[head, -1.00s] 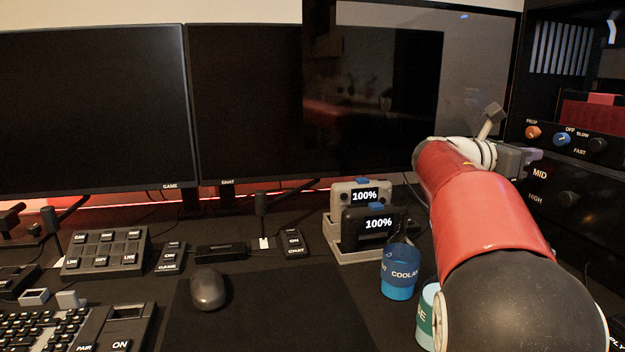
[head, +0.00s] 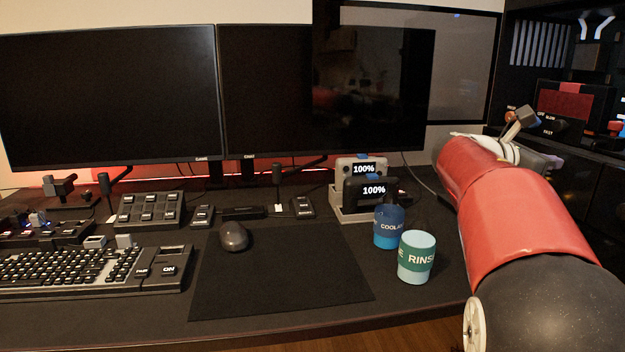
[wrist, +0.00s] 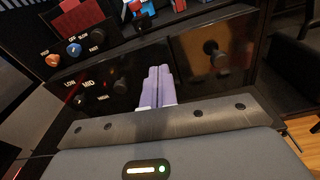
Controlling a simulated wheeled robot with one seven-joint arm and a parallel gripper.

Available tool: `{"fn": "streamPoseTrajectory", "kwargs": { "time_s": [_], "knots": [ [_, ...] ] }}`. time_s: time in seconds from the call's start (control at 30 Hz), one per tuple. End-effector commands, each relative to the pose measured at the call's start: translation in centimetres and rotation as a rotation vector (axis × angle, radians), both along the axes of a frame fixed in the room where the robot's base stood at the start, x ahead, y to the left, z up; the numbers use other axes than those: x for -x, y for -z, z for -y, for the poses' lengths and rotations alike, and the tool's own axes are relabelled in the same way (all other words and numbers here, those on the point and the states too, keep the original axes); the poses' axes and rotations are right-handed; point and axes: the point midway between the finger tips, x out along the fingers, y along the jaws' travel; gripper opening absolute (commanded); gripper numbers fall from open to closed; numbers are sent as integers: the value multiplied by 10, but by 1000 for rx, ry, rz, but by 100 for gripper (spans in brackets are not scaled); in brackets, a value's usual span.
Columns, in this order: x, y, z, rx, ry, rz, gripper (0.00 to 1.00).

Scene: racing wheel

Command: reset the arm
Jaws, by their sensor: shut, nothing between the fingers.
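My arm (head: 515,215) reaches in from the lower right in the head view, red with a black joint. My gripper shows in the wrist view (wrist: 158,85) as two pale lilac fingers pressed together, with nothing between them. I cannot tell the gap between the fingertips and the panel. In the head view the fingers are largely hidden by my arm.
Cups marked COOLANT (head: 389,228) and RINSE (head: 416,258) stand left of my arm. A dock with two 100% displays (head: 366,190), a mouse (head: 233,236) on a mat (head: 280,285) and a keyboard (head: 70,270) lie further left. Monitors (head: 110,95) line the back.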

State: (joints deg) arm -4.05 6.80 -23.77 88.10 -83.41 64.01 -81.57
Motion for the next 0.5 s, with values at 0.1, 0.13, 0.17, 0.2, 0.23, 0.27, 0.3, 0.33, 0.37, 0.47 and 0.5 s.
{"fn": "streamPoseTrajectory", "kwargs": {
  "time_s": [0.1, 0.13, 0.17, 0.2, 0.23, 0.27, 0.3, 0.33, 0.37, 0.47, 0.5],
  "knots": [
    [10, 16, -6, -92, -10, 87, 0],
    [13, 20, -9, -115, -12, 110, 0],
    [15, 26, -11, -146, -14, 138, 0],
    [19, 32, -15, -184, -16, 174, 0],
    [22, 38, -19, -220, -16, 207, 0],
    [26, 44, -23, -253, -16, 239, 0],
    [31, 53, -29, -306, -14, 287, 0],
    [35, 60, -35, -348, -11, 324, 0],
    [39, 67, -41, -391, -7, 364, 0],
    [54, 93, -66, -549, 17, 504, 0],
    [61, 104, -79, -621, 33, 565, 0]
  ]
}}
